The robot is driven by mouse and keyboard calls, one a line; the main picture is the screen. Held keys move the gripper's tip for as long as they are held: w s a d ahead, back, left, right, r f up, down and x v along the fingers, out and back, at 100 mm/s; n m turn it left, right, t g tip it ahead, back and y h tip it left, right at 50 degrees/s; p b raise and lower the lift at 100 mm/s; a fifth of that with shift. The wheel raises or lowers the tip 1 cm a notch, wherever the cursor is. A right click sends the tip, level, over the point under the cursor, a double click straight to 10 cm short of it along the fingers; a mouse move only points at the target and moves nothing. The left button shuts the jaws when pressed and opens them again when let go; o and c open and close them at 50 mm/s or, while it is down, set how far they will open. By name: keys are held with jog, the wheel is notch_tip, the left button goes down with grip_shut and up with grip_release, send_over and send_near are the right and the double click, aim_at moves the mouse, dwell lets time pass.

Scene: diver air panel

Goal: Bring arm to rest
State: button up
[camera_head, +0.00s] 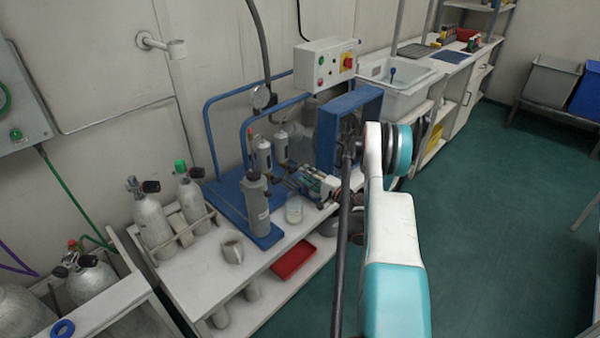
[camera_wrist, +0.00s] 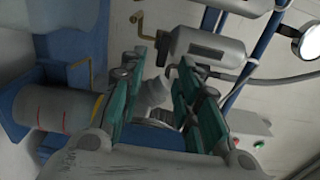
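My arm reaches from the bottom of the head view over the compressor unit (camera_head: 240,192) on its blue frame. My gripper (camera_wrist: 160,66) shows in the wrist view with its two teal fingers apart. A pale fitting (camera_wrist: 155,93) appears between the fingers; I cannot tell its depth, but no finger visibly presses on it. In the head view my gripper is small and partly hidden among the unit's parts. A grey filter cylinder (camera_wrist: 208,50) lies just beyond the fingertips in the wrist view.
A sink (camera_head: 398,84) is farther back. The green floor (camera_head: 490,220) at right is clear.

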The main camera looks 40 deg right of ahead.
jog(key=shift+s, duration=0.9)
